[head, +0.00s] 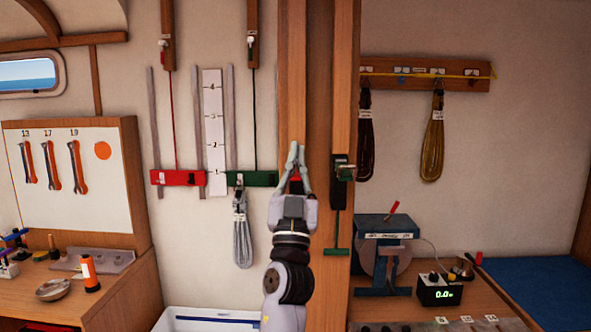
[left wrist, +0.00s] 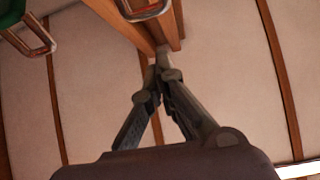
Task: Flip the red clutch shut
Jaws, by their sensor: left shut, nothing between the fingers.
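My left gripper (head: 296,150) is raised in front of the wooden post, pointing up, with its fingertips together and nothing between them. In the left wrist view its fingers (left wrist: 162,55) meet near a wooden beam. A small red part (head: 296,186), probably the red clutch, shows between the fingers against the post. Most of it is hidden by my gripper, so I cannot tell how its lever stands or whether my fingers touch it. A dark clutch with a green lever (head: 345,172) is on the post just to the right. My right gripper is out of view.
A red bar (head: 178,178) and a green bar (head: 258,179) hang on lines left of the post, with a grey coil (head: 241,230) below. A metal loop (left wrist: 145,10) is above the fingers in the left wrist view. A winch-like machine (head: 386,250) stands right.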

